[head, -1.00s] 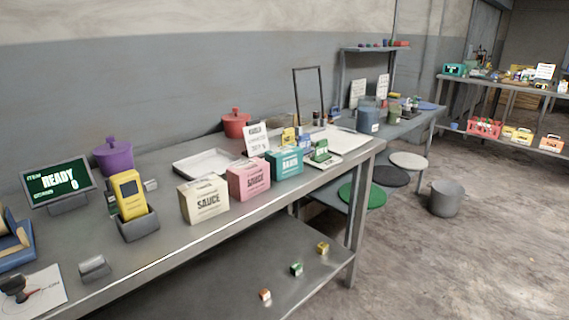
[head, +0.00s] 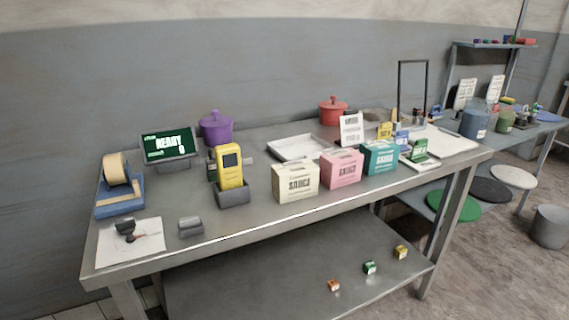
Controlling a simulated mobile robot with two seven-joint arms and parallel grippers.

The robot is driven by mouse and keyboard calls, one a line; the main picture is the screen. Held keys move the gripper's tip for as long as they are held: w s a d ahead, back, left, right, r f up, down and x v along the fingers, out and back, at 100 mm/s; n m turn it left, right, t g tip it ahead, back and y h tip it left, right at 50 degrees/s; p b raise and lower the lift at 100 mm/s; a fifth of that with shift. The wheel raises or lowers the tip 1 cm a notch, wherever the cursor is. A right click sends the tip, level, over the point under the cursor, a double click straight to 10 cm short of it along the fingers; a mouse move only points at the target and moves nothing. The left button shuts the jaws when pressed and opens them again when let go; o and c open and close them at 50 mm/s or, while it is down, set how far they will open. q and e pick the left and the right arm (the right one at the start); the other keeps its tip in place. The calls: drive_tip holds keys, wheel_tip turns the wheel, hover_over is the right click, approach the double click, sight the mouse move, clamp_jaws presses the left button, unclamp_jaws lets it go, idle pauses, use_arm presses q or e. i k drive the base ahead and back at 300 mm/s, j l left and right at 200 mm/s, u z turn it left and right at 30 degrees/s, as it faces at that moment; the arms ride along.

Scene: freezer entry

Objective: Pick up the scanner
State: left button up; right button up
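The scanner (head: 229,168) is a yellow handheld device with a small dark screen. It stands upright in a dark grey holder (head: 233,195) on the metal table, left of the cream sauce box. Neither of my grippers shows in the head view.
The metal table (head: 262,218) holds a READY display (head: 168,145), a tape dispenser (head: 120,190), a stamp on white paper (head: 148,246), a small grey block (head: 190,227), a purple pot (head: 216,130) and cream (head: 296,183), pink (head: 342,168) and teal (head: 380,158) boxes. The front strip is mostly clear.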

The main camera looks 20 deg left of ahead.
sight(228, 158)
drive_tip(key=u, duration=0.8)
